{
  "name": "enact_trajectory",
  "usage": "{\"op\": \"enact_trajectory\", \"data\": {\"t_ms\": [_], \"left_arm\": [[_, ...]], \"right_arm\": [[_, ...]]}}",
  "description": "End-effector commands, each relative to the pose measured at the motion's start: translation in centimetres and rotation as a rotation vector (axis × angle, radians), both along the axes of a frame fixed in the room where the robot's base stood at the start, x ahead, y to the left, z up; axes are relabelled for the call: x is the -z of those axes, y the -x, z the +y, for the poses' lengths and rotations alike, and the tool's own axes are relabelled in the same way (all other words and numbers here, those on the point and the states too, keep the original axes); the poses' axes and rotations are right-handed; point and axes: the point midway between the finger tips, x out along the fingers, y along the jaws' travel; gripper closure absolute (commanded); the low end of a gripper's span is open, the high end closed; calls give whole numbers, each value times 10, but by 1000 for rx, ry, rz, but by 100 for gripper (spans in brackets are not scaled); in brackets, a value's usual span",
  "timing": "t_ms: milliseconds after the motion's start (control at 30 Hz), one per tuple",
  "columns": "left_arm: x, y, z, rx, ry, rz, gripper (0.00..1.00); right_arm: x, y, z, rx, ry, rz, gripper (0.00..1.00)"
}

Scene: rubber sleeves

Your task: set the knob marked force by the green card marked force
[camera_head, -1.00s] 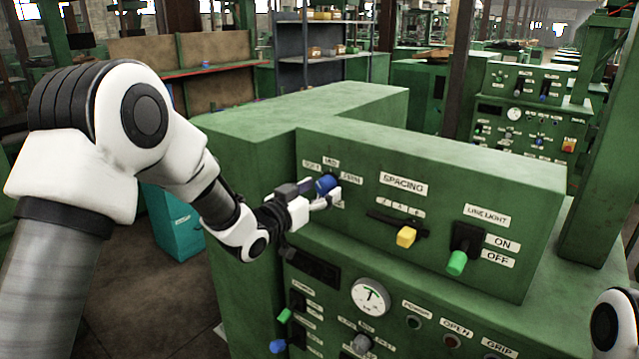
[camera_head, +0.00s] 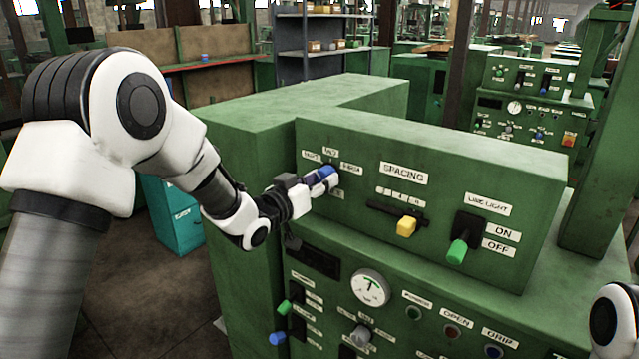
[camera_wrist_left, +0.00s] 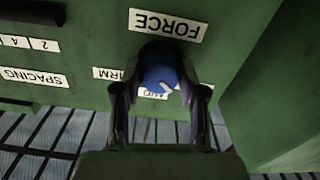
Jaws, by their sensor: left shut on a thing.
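The blue force knob (camera_head: 326,172) is at the upper left of the green box's front face. My left gripper (camera_head: 322,181) is shut on it from the left. In the left wrist view, which is upside down, the fingers of my left gripper (camera_wrist_left: 159,92) stand on both sides of the blue knob (camera_wrist_left: 157,66). The FORCE label (camera_wrist_left: 168,25) reads upside down. The knob's white mark points close to the MID label (camera_wrist_left: 152,94), slightly to its right. The FIRM label (camera_wrist_left: 108,74) is partly covered. I make out no green card. My right gripper is out of view.
Right of the knob are a yellow spacing slider (camera_head: 406,227) and a green line light switch (camera_head: 457,250). Below are a round gauge (camera_head: 370,288) and several small knobs and buttons. A teal cabinet (camera_head: 175,218) stands behind my left arm.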

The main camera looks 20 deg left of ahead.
Motion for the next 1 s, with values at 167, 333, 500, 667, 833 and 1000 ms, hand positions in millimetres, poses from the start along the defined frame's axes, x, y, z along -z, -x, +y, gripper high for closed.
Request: {"op": "enact_trajectory", "data": {"t_ms": [167, 333, 500, 667, 833, 1000], "left_arm": [[-1, 0, 0, 0, 0, -1, 33], [0, 0, 0, 0, -1, 0, 33], [-1, 3, 2, -1, -1, 0, 33], [-1, 28, 11, -1, 2, 1, 33], [-1, 70, 27, -2, 5, 0, 33], [0, 102, 38, -2, 3, 1, 33]], "right_arm": [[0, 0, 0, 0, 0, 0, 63], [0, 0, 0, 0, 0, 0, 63], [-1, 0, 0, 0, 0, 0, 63], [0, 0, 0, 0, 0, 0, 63], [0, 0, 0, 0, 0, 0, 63], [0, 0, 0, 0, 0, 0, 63]]}}
